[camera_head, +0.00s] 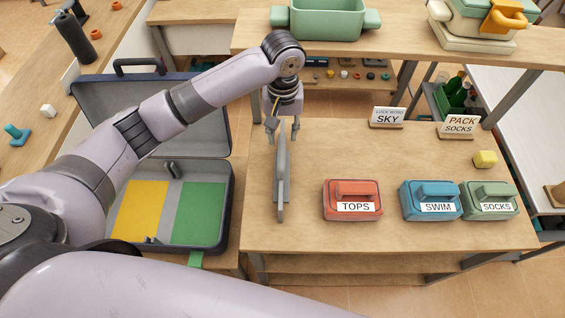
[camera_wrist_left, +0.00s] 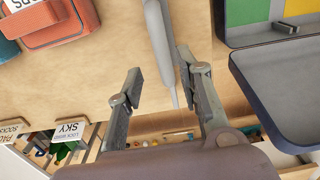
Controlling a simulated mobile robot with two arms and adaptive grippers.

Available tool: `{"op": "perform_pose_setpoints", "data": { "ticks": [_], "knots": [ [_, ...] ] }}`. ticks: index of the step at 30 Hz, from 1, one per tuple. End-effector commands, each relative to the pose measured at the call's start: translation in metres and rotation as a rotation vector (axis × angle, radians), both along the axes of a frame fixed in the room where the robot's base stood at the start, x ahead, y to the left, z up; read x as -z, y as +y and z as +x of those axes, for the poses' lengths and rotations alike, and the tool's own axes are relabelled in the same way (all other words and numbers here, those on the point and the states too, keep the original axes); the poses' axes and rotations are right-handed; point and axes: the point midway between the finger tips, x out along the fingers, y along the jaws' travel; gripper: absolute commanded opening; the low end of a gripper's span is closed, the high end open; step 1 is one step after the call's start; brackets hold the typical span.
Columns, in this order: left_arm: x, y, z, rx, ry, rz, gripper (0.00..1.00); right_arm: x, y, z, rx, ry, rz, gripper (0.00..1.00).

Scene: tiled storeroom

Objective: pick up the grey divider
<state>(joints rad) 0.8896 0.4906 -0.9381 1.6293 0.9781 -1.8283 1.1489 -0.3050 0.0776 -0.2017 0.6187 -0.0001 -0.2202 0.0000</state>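The grey divider (camera_head: 282,180) is a thin panel standing on edge on the wooden table, left of the red TOPS case. It also shows in the left wrist view (camera_wrist_left: 159,35). My left gripper (camera_head: 283,132) points down at the divider's far end. In the left wrist view the gripper (camera_wrist_left: 158,75) is open, with the divider between its fingers, nearer the right-hand finger in that picture. A gap shows on the other side. Whether the nearer finger touches it I cannot tell. My right gripper is out of view.
An open suitcase (camera_head: 233,205) with yellow and green panels lies left of the divider. The red TOPS case (camera_head: 352,190), blue SWIM case (camera_head: 408,190) and green SOCKS case (camera_head: 512,212) stand to the right.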

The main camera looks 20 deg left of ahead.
Motion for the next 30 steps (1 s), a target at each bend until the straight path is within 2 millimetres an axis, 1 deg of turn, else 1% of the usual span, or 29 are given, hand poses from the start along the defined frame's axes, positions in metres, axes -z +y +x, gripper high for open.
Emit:
{"op": "perform_pose_setpoints", "data": {
  "ticks": [2,6,9,12,17,22,24,27,30],
  "knots": [
    [0.017,0.001,-0.001,-0.002,0.005,0.002,0.33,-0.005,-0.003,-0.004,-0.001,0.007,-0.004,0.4],
    [0.047,0.001,-0.001,0.0,0.003,0.001,0.33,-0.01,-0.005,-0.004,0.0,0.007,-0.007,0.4],
    [0.063,0.0,0.0,0.0,0.0,0.0,0.33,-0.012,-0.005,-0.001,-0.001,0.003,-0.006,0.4],
    [0.074,0.0,0.0,0.001,-0.001,-0.001,0.33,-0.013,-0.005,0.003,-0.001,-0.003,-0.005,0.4],
    [0.083,0.001,0.0,0.001,-0.001,0.0,0.33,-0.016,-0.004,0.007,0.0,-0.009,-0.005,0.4],
    [0.106,0.003,-0.002,0.0,0.002,0.002,0.33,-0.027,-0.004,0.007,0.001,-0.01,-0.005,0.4],
    [0.117,0.002,-0.001,0.0,0.0,0.0,0.33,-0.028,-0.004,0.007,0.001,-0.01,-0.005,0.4],
    [0.128,0.002,-0.001,0.002,-0.001,-0.001,0.33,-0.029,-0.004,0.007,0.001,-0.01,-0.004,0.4],
    [0.131,0.002,-0.001,0.002,-0.003,0.0,0.33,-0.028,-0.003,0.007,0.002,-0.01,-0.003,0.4]
  ]
}}
